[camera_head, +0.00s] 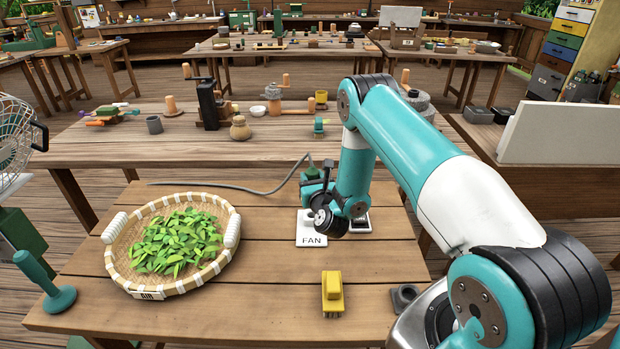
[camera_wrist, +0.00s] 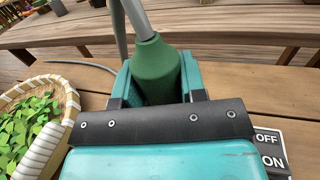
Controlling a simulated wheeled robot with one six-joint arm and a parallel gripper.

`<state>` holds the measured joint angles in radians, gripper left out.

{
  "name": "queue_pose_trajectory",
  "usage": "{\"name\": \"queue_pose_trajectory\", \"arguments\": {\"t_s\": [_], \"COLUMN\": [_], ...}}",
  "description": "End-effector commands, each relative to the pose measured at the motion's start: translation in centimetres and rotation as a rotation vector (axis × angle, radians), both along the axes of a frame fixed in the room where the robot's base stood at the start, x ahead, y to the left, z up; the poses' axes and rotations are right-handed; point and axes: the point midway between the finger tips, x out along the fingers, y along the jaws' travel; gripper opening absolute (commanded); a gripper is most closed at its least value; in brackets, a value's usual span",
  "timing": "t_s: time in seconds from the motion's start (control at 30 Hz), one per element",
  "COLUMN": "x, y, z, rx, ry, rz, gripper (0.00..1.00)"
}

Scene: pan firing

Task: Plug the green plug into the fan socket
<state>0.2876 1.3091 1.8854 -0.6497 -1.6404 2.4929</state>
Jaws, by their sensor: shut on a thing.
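The green plug (camera_wrist: 158,70) is held between the teal fingers of my gripper (camera_wrist: 157,88) in the wrist view, with its grey cable rising from its top. In the head view my gripper (camera_head: 313,190) points down above the white fan socket plate (camera_head: 312,240), which is labelled FAN. Only a little green of the plug shows there. The plug's lower end and the socket's opening are hidden by my gripper, so I cannot tell whether they touch.
An ON/OFF switch plate (camera_wrist: 270,150) stands right of the socket. A round basket of green leaves (camera_head: 112,252) sits at left, with the grey cable (camera_head: 240,189) running behind it. A yellow brush-like block (camera_head: 333,292) lies in front.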

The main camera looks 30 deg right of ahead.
Motion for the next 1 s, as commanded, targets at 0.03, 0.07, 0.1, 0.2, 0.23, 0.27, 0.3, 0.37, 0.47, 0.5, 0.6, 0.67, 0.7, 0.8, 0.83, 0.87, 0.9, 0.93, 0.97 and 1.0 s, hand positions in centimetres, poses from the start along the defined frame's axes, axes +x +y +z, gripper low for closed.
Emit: {"name": "queue_pose_trajectory", "arguments": {"t_s": [0.03,0.07,0.1,0.2,0.23,0.27,0.3,0.37,0.47,0.5,0.6,0.67,0.7,0.8,0.83,0.87,0.9,0.93,0.97,1.0], "x": [0.0,0.1,0.0,0.0,0.0,0.0,-0.1,-0.2,-0.2,-0.2,-0.2,-0.2,-0.2,-0.2,-0.2,-0.2,-0.2,-0.2,-0.2,-0.2], "y": [0.1,0.1,0.1,0.0,0.0,0.0,0.0,0.0,-0.1,-0.1,-0.2,-0.2,-0.2,-0.2,-0.2,-0.2,-0.2,-0.2,-0.2,-0.2], "z": [0.0,0.0,0.0,-0.1,-0.1,-0.1,-0.2,-0.2,-1.0,-1.3,-2.3,-2.9,-3.3,-4.3,-4.6,-4.8,-5.1,-5.3,-5.4,-5.6], "rx": [0.001,0.001,0.001,0.0,0.0,0.0,0.0,-0.001,0.0,0.0,0.0,0.0,0.0,0.0,0.0,0.0,0.0,0.0,0.0,0.0], "ry": [0.0,0.0,0.001,0.0,0.0,0.0,0.0,0.0,-0.001,0.0,-0.001,-0.001,-0.001,-0.001,-0.001,-0.001,-0.001,-0.001,-0.001,-0.001], "rz": [0.002,0.002,0.002,0.001,0.001,0.001,0.0,0.0,-0.001,-0.002,-0.002,-0.002,-0.002,-0.002,-0.002,-0.002,-0.002,-0.002,-0.002,-0.002], "gripper": [0.1,0.1,0.1,0.1,0.1,0.1,0.1,0.1,0.1,0.1,0.1,0.1,0.1,0.1,0.1,0.1,0.1,0.1,0.1,0.1]}}
